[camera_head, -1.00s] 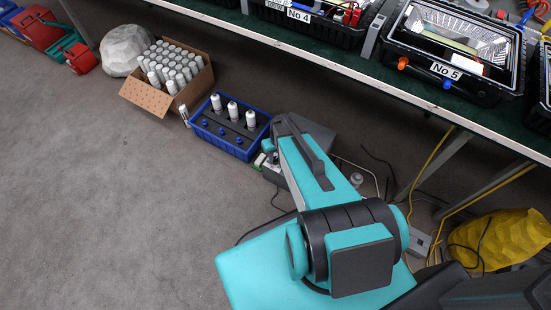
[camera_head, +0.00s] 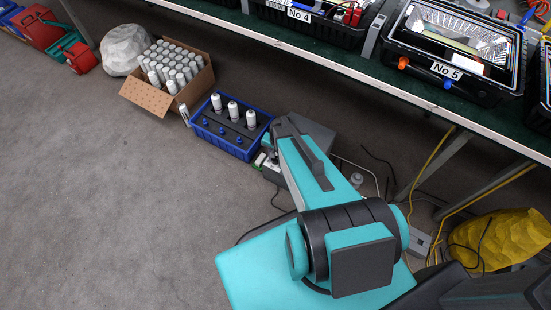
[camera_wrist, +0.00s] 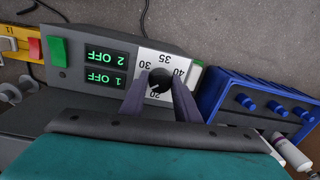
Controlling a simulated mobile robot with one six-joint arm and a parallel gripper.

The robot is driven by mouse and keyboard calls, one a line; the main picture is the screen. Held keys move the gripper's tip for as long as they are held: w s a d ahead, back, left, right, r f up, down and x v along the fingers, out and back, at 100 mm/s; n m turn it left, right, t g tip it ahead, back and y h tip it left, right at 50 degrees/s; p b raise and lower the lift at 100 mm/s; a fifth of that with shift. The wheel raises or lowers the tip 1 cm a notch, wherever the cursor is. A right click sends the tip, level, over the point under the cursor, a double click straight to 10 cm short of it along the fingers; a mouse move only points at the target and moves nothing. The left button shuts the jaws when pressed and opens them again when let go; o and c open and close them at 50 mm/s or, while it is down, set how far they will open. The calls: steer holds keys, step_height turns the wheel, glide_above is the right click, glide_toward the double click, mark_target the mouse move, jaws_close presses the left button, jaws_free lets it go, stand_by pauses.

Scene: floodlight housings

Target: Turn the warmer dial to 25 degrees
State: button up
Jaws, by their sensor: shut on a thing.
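The warmer's dark dial (camera_wrist: 160,77) sits on a white scale plate (camera_wrist: 150,56) in the wrist view. The scale reads upside down there, with 20, 30, 35 and 40 visible; 25 is not visible, and the left finger covers part of the plate. A small light mark on the dial seems to point near 20. My gripper (camera_wrist: 160,88) is shut on the dial, one finger on each side. The grey warmer (camera_wrist: 70,75) shows two green displays reading "1 OFF" and "2 OFF". In the head view, my arm hides the dial and most of the warmer (camera_head: 318,138).
A blue crate (camera_head: 203,142) with white bottles stands left of the warmer; it also shows in the wrist view (camera_wrist: 222,100). A cardboard box (camera_head: 142,97) of white bottles is beyond it. A workbench (camera_head: 340,72) overhangs at the back. Open floor lies left.

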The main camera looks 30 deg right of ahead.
steer(key=shift+s+d+m, duration=0.1)
steer(key=shift+d+m, duration=0.05)
steer(key=shift+m, duration=0.65)
steer(key=o, duration=1)
steer(key=shift+o, duration=0.2)
steer(key=shift+r, duration=0.1)
step_height(320, 180, up, 14)
steer(key=p, duration=0.1)
steer(key=shift+s+d+f, duration=0.15)
steer(key=shift+s+f, duration=0.05)
steer(key=shift+s, duration=0.15)
